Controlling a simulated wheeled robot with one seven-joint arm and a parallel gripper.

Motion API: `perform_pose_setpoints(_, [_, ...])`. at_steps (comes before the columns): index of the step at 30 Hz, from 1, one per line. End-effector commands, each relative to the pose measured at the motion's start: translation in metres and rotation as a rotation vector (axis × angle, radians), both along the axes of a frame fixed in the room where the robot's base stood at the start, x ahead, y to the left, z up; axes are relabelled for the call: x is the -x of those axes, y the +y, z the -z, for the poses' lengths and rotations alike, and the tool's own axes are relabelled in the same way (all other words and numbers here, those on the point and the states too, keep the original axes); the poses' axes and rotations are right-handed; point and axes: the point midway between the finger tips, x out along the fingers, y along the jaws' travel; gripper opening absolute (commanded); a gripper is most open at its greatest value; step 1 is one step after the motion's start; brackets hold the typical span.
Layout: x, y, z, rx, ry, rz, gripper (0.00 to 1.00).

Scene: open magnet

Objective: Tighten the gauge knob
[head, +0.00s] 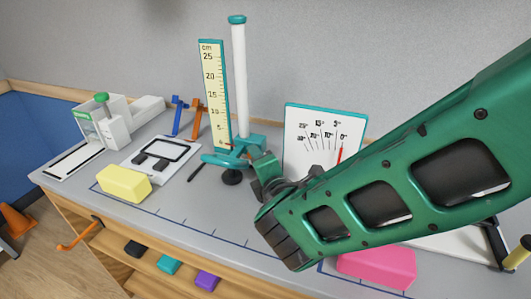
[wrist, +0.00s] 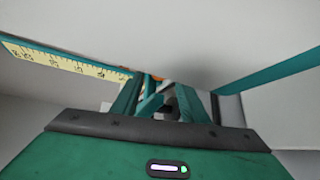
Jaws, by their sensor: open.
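The gauge stands near the back of the bench, with a yellow cm ruler (head: 214,95), a white upright post (head: 239,85) and a teal base (head: 226,160). A dark round knob-like part (head: 232,177) sits at the front of the base; I cannot tell surely that it is the gauge knob. My gripper (head: 266,172) is just right of the base, partly hidden by my arm. In the wrist view my gripper's teal fingers (wrist: 160,98) are apart, with teal gauge parts (wrist: 149,88) showing between them. The ruler (wrist: 68,62) is at upper left there. I see no contact.
A white dial board (head: 312,130) stands right of the gauge. A yellow block (head: 124,183) and a white framed plate (head: 160,160) lie to the left. A pink block (head: 376,268) lies beneath my arm. The front middle bench (head: 190,212) is clear.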

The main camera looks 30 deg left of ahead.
Motion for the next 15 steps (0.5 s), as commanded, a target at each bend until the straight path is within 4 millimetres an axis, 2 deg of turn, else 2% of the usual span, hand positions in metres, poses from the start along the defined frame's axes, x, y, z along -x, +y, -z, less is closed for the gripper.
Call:
perform_pose_setpoints(6, [-0.018, 0.016, 0.006, 0.000, 0.000, 0.001, 0.40])
perform_pose_setpoints(15, [-0.023, 0.021, 0.008, 0.000, 0.000, 0.001, 0.40])
